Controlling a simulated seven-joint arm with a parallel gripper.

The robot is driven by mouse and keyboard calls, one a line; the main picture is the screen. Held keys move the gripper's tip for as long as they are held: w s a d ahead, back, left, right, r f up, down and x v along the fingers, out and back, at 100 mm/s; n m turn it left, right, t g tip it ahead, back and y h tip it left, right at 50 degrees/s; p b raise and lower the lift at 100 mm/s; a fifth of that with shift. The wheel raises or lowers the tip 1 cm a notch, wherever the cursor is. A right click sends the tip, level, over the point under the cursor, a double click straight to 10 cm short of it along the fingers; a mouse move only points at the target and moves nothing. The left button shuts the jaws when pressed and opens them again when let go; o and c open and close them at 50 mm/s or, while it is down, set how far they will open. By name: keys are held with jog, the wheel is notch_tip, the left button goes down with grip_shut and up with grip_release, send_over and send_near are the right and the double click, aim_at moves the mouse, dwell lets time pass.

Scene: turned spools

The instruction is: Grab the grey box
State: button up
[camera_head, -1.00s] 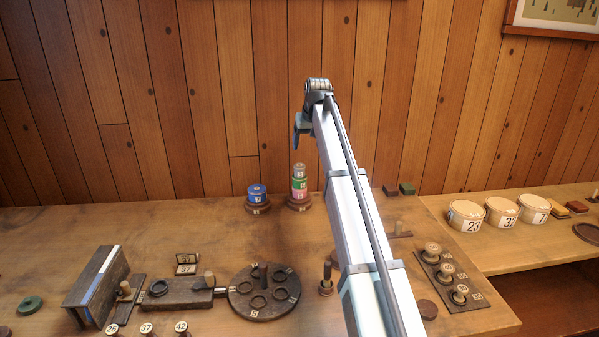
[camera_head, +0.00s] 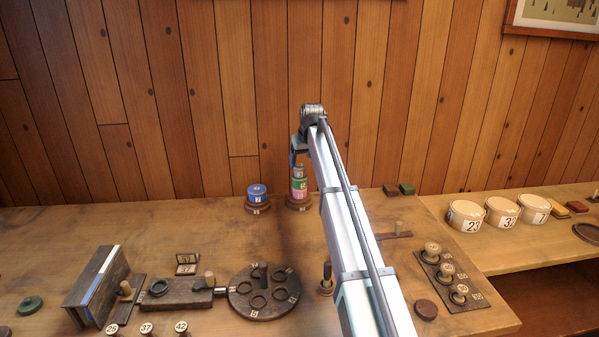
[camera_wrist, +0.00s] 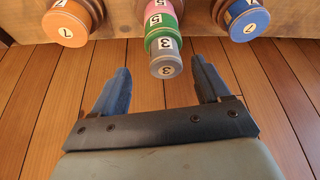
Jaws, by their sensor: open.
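The grey box (camera_head: 299,170) is a small round piece on top of a stack, above a green piece (camera_head: 299,183) and a pink piece (camera_head: 299,194). In the wrist view the grey box (camera_wrist: 165,62) carries the number 3 and shows at the top centre, just past the fingertips. My gripper (camera_head: 293,160) is close to the stack's top, partly hidden behind my arm. In the wrist view my gripper (camera_wrist: 160,78) has its two blue fingers apart with nothing between them. The grey box lines up roughly with the gap.
A blue round piece (camera_head: 257,191) stands on a base left of the stack. The plank wall (camera_head: 230,90) rises close behind. A round ring tray (camera_head: 264,312) lies in front.

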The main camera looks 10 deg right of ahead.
aim_at(300, 166)
jog(key=w+f, duration=0.1)
jog(key=w+a+f, duration=0.1)
jog(key=f, duration=0.1)
jog(key=shift+w+f, duration=0.1)
jog(key=shift+f, duration=0.1)
jog(key=shift+w+f, duration=0.15)
jog(key=shift+f, duration=0.25)
jog(key=c, duration=1.1)
